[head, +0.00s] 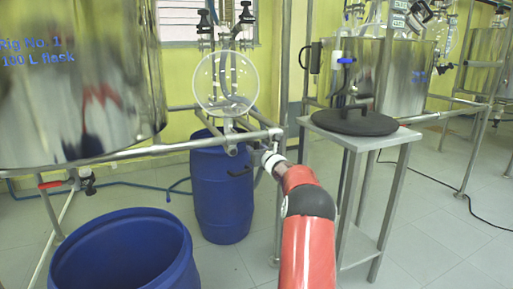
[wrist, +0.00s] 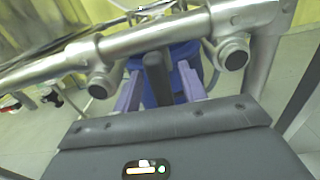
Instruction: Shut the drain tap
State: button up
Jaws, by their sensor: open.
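A red lever handle (head: 50,185) sits below the large steel vessel at the left, beside a black-and-white outlet fitting (head: 86,178). It looks like the drain tap, but its setting is too small to tell. A small red part also shows at the far left of the wrist view (wrist: 57,103). My gripper (wrist: 159,91) is open, its two purple fingers apart below a steel rail. A dark upright bar (wrist: 156,72) shows between the fingers; I cannot tell whether they touch it. In the head view my arm hides most of the gripper, near the rail's right end.
The steel rail (wrist: 150,40) crosses close in front of my gripper, with round end caps on both sides. A blue drum (head: 222,195) stands behind it. An open blue tub (head: 125,250) is at front left. A metal stand (head: 357,140) with a black lid (head: 354,123) is at right.

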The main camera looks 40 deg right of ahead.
jog(key=shift+w, duration=0.2)
grip_shut()
